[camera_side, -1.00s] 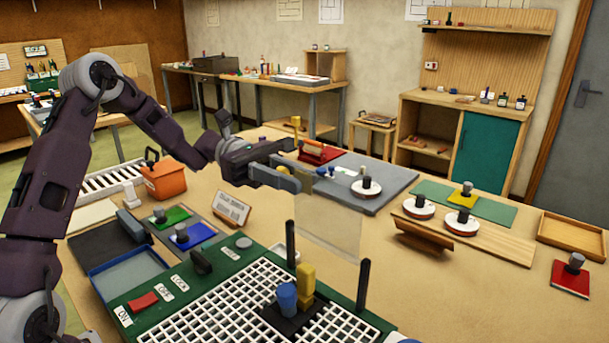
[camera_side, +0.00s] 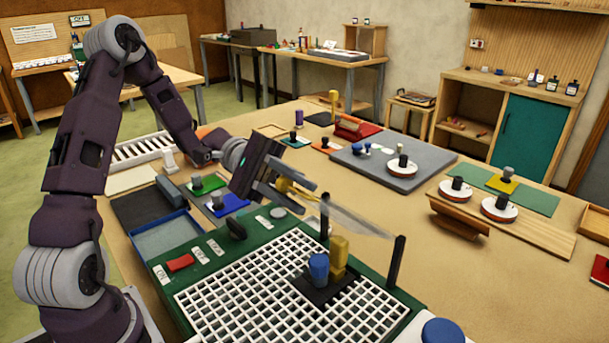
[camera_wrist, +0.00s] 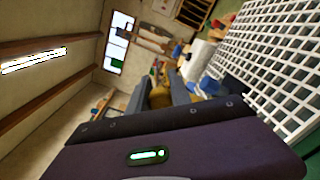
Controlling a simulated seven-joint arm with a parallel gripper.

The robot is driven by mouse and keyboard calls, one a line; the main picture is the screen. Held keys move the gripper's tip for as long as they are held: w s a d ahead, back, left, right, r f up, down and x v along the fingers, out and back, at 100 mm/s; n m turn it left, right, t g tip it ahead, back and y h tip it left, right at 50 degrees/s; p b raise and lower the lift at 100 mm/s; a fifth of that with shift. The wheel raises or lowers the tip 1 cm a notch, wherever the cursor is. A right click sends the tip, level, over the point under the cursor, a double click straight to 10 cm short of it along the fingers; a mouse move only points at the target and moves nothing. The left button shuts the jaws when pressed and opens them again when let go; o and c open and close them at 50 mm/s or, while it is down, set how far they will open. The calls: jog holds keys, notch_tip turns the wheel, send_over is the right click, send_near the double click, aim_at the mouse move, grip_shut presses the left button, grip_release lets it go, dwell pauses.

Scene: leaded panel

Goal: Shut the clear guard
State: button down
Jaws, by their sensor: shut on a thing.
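The clear guard (camera_side: 352,219) is a thin see-through panel at the back of the green machine (camera_side: 160,272). It is tilted, seen nearly edge-on, between two black posts, above the white grid (camera_side: 225,290). My gripper (camera_side: 306,193) is at the guard's left end, shut on a yellow knob (camera_side: 284,186); the fingers partly hide the knob. In the wrist view the yellow knob (camera_wrist: 160,96) shows between the two grey fingers. The guard's own edge is hard to make out there.
A blue cylinder (camera_side: 318,268) and a yellow block (camera_side: 339,256) stand on a black plate on the grid. The black post (camera_side: 396,262) rises at the right. A blue tray (camera_side: 170,240) lies left of the machine. A grey board (camera_side: 390,172) lies behind.

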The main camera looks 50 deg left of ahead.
jog(key=shift+s+f+m, duration=0.3)
jog(key=shift+f+m, duration=0.65)
jog(key=shift+m, duration=0.2)
jog(key=shift+s+f+m, duration=0.25)
jog(key=shift+f+m, duration=0.75)
jog(key=shift+m, duration=0.2)
jog(key=shift+s+f+m, duration=0.3)
jog(key=shift+f+m, duration=0.65)
jog(key=shift+m, duration=0.2)
jog(key=c, duration=1.2)
grip_release()
jog(key=a, duration=0.7)
jog(key=shift+a, duration=0.1)
